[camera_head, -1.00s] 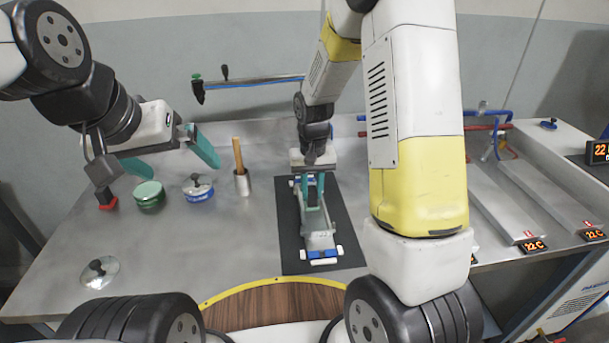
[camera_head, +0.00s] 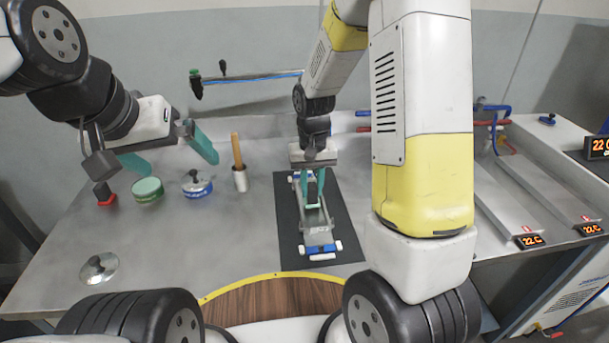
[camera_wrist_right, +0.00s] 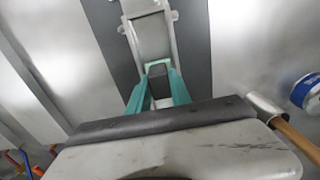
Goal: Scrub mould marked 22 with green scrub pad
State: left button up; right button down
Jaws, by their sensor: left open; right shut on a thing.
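The mould (camera_head: 319,233) is a long grey channel with blue and white ends, lying lengthwise on a dark mat (camera_head: 289,225). Small marks on its near part are too small to read. My right gripper (camera_head: 314,190) points down over the mould's middle, its teal fingers shut on a dark block with a light-green edge, apparently the scrub pad. The right wrist view shows this pad (camera_wrist_right: 159,84) between the fingers, at the mould's channel (camera_wrist_right: 150,38); whether it touches is unclear. My left gripper (camera_head: 170,155) is open and empty, raised above the table's left side.
A green-lidded tin (camera_head: 148,191), a blue-banded pot (camera_head: 197,185) and a metal cup with a wooden handle (camera_head: 240,179) stand left of the mat. A glass lid (camera_head: 99,268) lies front left. Trays with 22 C displays (camera_head: 529,241) are at right.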

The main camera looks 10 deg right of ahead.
jog(key=shift+r, duration=3.2)
